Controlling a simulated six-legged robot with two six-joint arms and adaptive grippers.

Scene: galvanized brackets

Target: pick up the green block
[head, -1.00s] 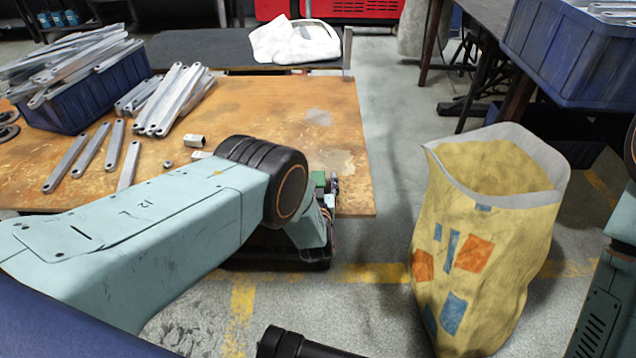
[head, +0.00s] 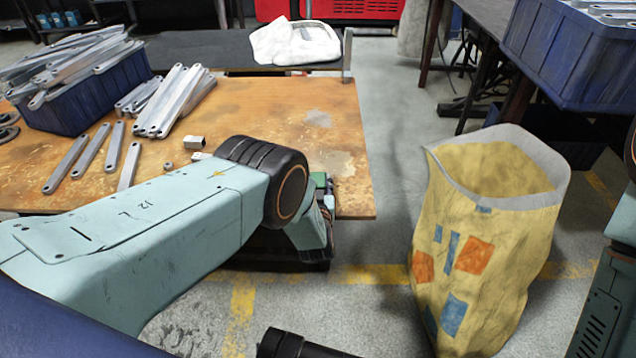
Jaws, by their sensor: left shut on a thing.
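The green block (head: 319,180) shows as a small green patch just right of my left arm's dark round joint, near the wooden table's right front part. Most of it is hidden behind my arm. My left gripper (head: 329,192) is at the block, largely hidden by my own wrist; it is shut on the block. Whether the block touches the tabletop cannot be told. My right gripper is not in view.
The wooden table (head: 270,105) holds several galvanized brackets (head: 172,100) and a blue crate of brackets (head: 95,100) at left. A yellow paper sack (head: 480,260) stands open on the floor at right. Another blue crate (head: 560,50) is at upper right.

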